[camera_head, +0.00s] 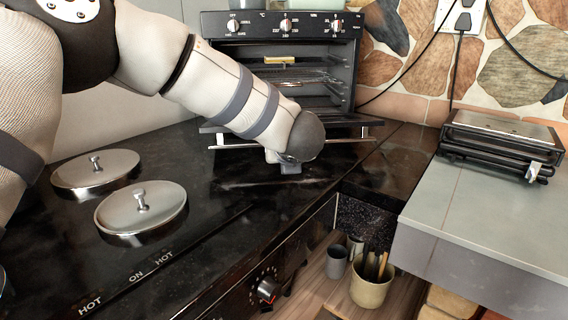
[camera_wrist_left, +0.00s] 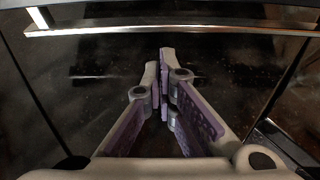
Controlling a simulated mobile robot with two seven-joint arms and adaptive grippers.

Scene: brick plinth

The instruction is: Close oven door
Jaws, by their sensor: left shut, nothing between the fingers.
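The black toaster oven (camera_head: 284,28) stands at the back of the counter, with its front open and wire racks showing inside. Its door (camera_head: 345,121) is lowered, jutting toward me just above the counter. The door's silver handle bar (camera_head: 345,140) runs along its front edge and is partly hidden by my left arm. In the left wrist view the handle (camera_wrist_left: 200,29) crosses the top, beyond the fingertips. My left gripper (camera_head: 290,169) points down in front of the door, mostly hidden by its wrist. In the wrist view the left gripper (camera_wrist_left: 165,65) is shut and empty, apart from the handle.
Two round metal hob lids (camera_head: 140,208) lie on the black stove top at left. A black grill (camera_head: 502,145) sits on the grey counter at right. Pots with utensils (camera_head: 371,282) stand below, in the gap between counters. Cables hang by the stone wall.

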